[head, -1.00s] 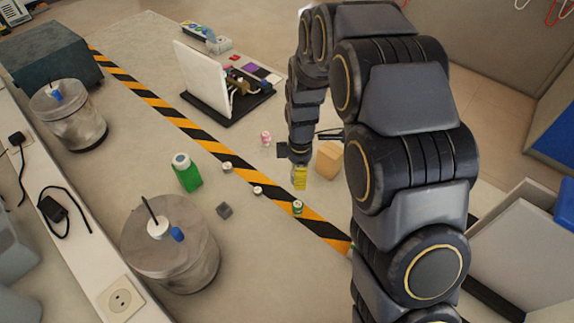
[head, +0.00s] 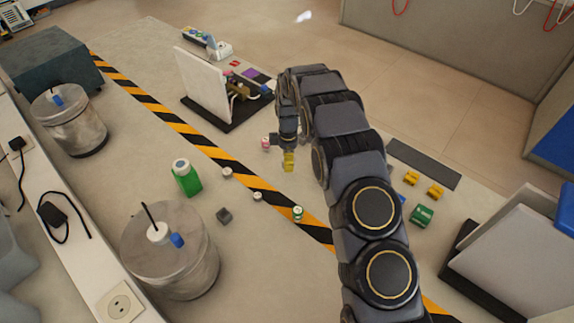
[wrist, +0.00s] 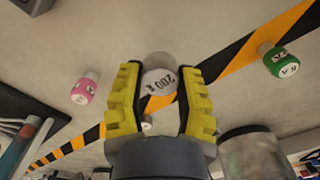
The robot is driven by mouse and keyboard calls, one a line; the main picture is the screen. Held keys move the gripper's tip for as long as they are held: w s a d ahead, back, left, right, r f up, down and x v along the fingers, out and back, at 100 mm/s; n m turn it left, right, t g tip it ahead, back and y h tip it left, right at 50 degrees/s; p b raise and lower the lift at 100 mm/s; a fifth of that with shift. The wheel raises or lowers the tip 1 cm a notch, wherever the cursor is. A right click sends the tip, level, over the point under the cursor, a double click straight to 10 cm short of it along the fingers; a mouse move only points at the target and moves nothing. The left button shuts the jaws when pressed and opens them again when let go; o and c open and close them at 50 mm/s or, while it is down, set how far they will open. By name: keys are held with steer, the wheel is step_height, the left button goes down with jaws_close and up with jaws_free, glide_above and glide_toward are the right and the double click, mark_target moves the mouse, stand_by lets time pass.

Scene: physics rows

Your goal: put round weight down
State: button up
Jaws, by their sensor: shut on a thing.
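My gripper (head: 288,161) has yellow fingers and hangs over the table beyond the striped tape in the head view. In the wrist view its fingers (wrist: 160,98) are shut on a round pale weight (wrist: 160,79) with "200 g" on its face. The weight sits between the two fingers. It cannot be made out in the head view, and I cannot tell whether it touches the table. A small pink and white piece (head: 265,143) stands just left of the gripper and also shows in the wrist view (wrist: 84,91).
A green and white piece (head: 298,214) and small white pieces (head: 227,173) lie near the striped tape (head: 185,127). An electronics stand (head: 203,83) is behind.

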steer(key=shift+w+a+f, duration=0.1)
steer(key=shift+w+f, duration=0.6)
steer(key=shift+f, duration=0.15)
steer(key=shift+w+f, duration=0.1)
steer(key=shift+f, duration=1.3)
steer(key=shift+f, duration=0.15)
steer(key=o, duration=1)
